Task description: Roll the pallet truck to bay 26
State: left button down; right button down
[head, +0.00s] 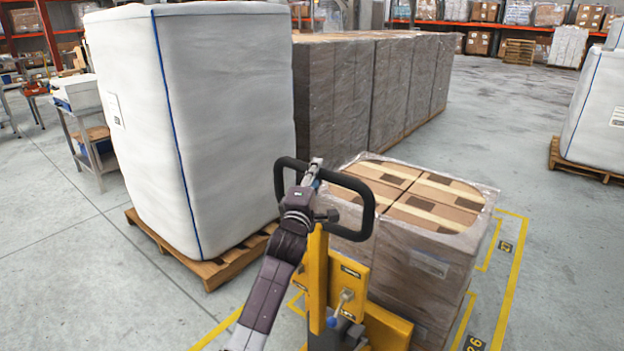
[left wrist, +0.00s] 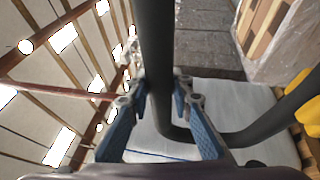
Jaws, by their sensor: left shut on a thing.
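The yellow pallet truck (head: 318,285) stands at the bottom centre of the head view, with its black loop handle (head: 368,205) upright above it. My left gripper (head: 314,170) is shut on the top bar of this handle. In the left wrist view the blue-padded fingers of my left gripper (left wrist: 157,93) sit on both sides of the black bar (left wrist: 152,45). A wrapped stack of cartons (head: 425,262) stands just beyond the truck; its forks are hidden. Yellow floor lines (head: 512,290) run right of the stack, with a "26" marker (head: 474,343) near the bottom edge. My right gripper is out of view.
A tall white-wrapped load (head: 225,120) on a wooden pallet (head: 215,268) stands close on the left. A row of grey-wrapped stacks (head: 375,90) is behind. Another white load (head: 597,115) stands at right. Open concrete floor (head: 500,130) lies between.

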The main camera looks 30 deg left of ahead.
pick_arm(q)
jog(key=shift+w+f, duration=0.2)
jog(key=shift+f, duration=0.1)
jog(key=c, duration=1.9)
grip_release()
jog(key=shift+s+r, duration=0.1)
jog(key=shift+s, duration=0.15)
jog(key=shift+c, duration=0.2)
jog(key=shift+o, duration=1.3)
jog(key=shift+s+r, duration=0.3)
jog(key=shift+s, duration=0.25)
jog(key=shift+w+f, duration=0.25)
jog(key=v, duration=1.2)
jog(key=shift+s+r, duration=0.1)
jog(key=shift+s, duration=0.05)
